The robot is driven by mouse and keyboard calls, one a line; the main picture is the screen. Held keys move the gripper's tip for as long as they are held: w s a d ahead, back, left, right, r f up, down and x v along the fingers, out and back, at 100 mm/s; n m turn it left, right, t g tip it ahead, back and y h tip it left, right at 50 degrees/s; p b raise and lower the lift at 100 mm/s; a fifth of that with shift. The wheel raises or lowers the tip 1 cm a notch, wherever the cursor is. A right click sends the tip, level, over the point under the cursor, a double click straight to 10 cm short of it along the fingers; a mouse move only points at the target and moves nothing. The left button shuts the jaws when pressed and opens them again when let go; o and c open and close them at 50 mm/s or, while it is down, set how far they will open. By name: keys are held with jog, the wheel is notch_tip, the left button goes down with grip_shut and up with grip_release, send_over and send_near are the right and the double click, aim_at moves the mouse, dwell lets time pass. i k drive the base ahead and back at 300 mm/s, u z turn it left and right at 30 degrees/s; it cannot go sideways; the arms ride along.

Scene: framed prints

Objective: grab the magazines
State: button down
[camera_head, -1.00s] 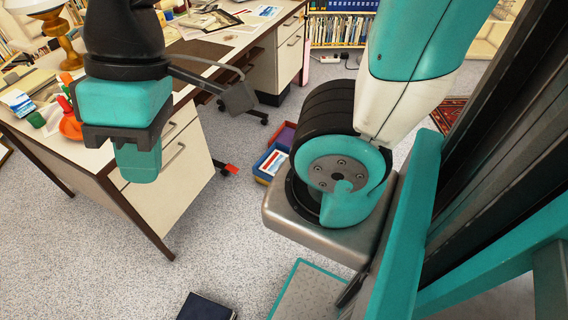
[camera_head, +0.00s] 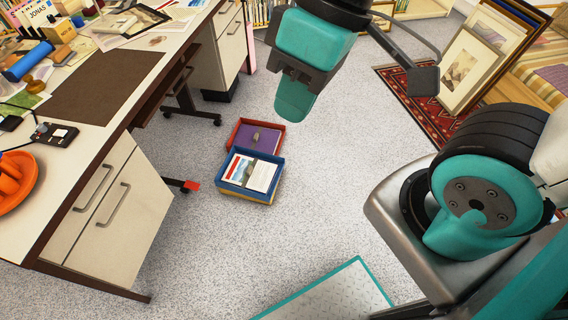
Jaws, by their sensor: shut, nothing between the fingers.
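A blue tray (camera_head: 234,189) sits on the floor right of the desk. In it lie flat printed items that look like magazines (camera_head: 262,177), with a picture cover and a white sheet showing; I cannot tell how many there are. A red tray (camera_head: 238,127) with a purple item (camera_head: 252,142) inside sits just behind it. My gripper (camera_head: 293,108) hangs in the air in the upper middle of the picture. It is shut and empty, apart from the trays.
The desk (camera_head: 50,185) with drawers fills the left, with an orange bowl (camera_head: 18,185) and clutter on top. Framed prints (camera_head: 470,65) lean at the right beside a red rug (camera_head: 415,90). Speckled floor in front is clear.

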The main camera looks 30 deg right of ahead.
aim_at(257, 175)
jog(key=z, duration=0.5)
jog(key=i, duration=1.35)
jog(key=u, duration=0.7)
